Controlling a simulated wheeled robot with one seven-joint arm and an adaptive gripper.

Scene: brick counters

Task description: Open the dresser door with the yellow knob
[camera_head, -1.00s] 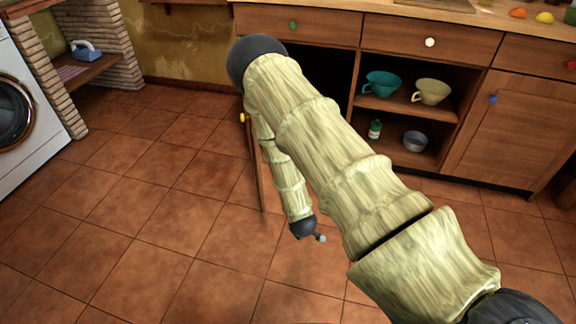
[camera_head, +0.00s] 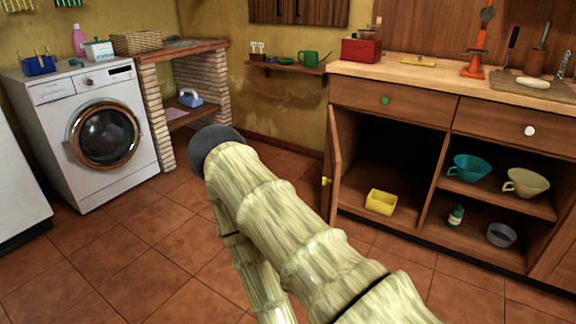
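The dresser (camera_head: 437,157) stands at the right. Its door (camera_head: 333,160) with the yellow knob (camera_head: 326,181) is swung outward and seen nearly edge-on, at the left end of the dresser. The compartment behind it is exposed, with a dark interior and a yellow box (camera_head: 381,201) on its floor. My arm (camera_head: 270,220) crosses the lower middle, left of and in front of the door. Its far section runs down past the bottom edge, so my gripper is out of view.
Open shelves to the right hold a teal cup (camera_head: 469,168), a cream cup (camera_head: 525,183), a small bottle (camera_head: 456,216) and a grey bowl (camera_head: 501,234). A washing machine (camera_head: 85,135) stands at the left beside a brick-sided counter (camera_head: 205,95). The tiled floor between is clear.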

